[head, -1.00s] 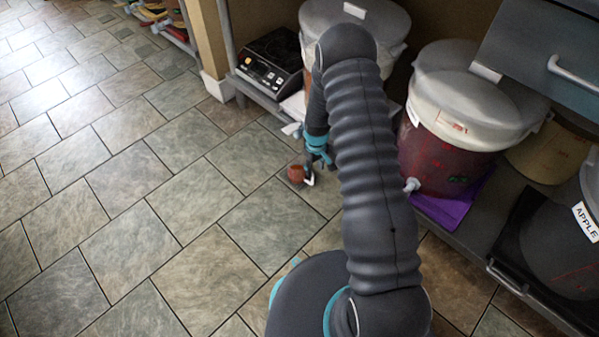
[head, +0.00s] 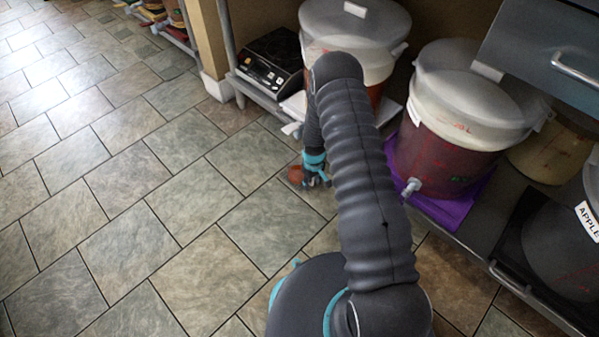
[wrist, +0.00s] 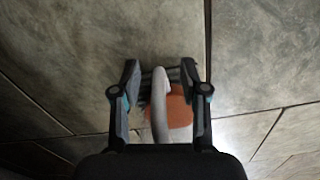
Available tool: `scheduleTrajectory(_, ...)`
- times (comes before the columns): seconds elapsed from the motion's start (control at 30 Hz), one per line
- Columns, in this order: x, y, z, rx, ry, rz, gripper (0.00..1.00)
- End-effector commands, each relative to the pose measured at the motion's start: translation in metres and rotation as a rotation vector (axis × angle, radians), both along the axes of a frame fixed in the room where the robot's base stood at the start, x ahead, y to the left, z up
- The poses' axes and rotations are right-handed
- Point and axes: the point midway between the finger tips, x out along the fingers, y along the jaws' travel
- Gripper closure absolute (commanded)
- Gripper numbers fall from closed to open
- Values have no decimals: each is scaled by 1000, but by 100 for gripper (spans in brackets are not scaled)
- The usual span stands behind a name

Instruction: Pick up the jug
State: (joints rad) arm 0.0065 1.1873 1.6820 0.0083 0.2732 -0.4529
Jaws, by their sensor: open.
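The jug (head: 295,175) is a small reddish-brown vessel on the tiled floor, partly hidden by my gripper in the head view. In the wrist view the jug's orange-brown body (wrist: 180,112) and its pale grey handle (wrist: 160,100) lie between my fingers. My gripper (wrist: 160,80) is open, with one finger on each side of the handle. It also shows in the head view (head: 318,178), low beside the jug. I cannot tell whether either finger touches the jug.
A low shelf on the right holds a white-lidded bucket (head: 355,35), a dark red bucket (head: 445,150) with a tap on a purple cloth (head: 455,211), and a black hotplate (head: 268,62). A grey bucket (head: 562,235) labelled APPLE stands further right.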

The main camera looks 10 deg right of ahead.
Motion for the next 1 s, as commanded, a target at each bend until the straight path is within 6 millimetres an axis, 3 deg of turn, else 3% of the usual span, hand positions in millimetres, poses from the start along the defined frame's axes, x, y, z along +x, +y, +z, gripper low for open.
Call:
scheduleTrajectory(0.07,0,0,0,0,0,0,56)
scheduleTrajectory(0.23,0,0,0,0,0,0,98)
scheduleTrajectory(0.27,0,0,0,0,0,0,100)
scheduleTrajectory(0.73,1,0,2,0,-1,-1,100)
scheduleTrajectory(1.0,1,0,12,0,-2,0,100)
